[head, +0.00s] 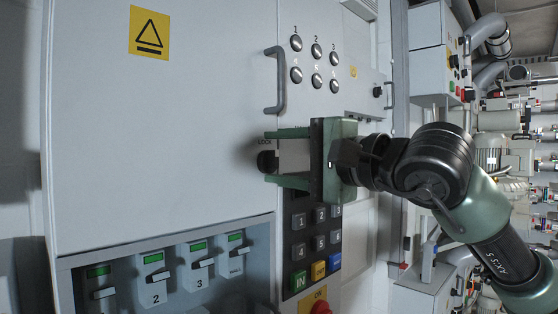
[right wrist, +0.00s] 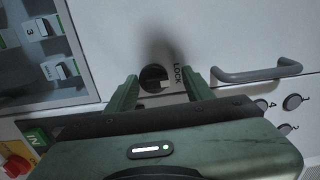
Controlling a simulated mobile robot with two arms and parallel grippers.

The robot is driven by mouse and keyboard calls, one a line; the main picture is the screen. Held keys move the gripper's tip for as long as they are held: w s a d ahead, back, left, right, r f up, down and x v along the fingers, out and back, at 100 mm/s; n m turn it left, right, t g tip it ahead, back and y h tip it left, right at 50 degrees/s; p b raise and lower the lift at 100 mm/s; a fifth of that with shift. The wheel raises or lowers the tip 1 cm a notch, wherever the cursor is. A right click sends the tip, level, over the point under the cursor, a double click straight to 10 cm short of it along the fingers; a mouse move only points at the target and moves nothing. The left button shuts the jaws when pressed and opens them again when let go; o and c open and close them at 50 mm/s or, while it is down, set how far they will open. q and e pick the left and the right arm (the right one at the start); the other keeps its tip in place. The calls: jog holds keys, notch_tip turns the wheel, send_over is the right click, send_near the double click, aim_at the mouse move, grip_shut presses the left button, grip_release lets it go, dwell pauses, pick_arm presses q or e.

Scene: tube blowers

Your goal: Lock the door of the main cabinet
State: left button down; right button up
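The main cabinet door (head: 160,170) is a large pale grey panel that looks flush with its frame. A round black lock knob (head: 267,162) sits near its right edge under the word LOCK. The knob also shows in the right wrist view (right wrist: 153,76), with a pale bar across it. My right gripper (head: 266,157) is open, its two green fingers pointing at the door, one above and one below the knob. In the right wrist view (right wrist: 160,75) the knob lies between the fingertips, nearer the left one. Contact cannot be told. My left gripper is out of view.
A grey door handle (head: 281,80) stands out above the right gripper. Round buttons (head: 316,65) and a keypad (head: 314,235) are to the right. A recessed panel of numbered switches (head: 170,275) is at lower left, with machinery at far right.

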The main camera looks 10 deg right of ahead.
jog(key=shift+f, duration=0.15)
jog(key=shift+s, duration=0.1)
jog(key=shift+s+d+f, duration=0.1)
jog(key=shift+s+d, duration=0.05)
jog(key=shift+s, duration=0.1)
jog(key=b+v, duration=0.2)
jog(key=v, duration=0.5)
dwell(0.3)
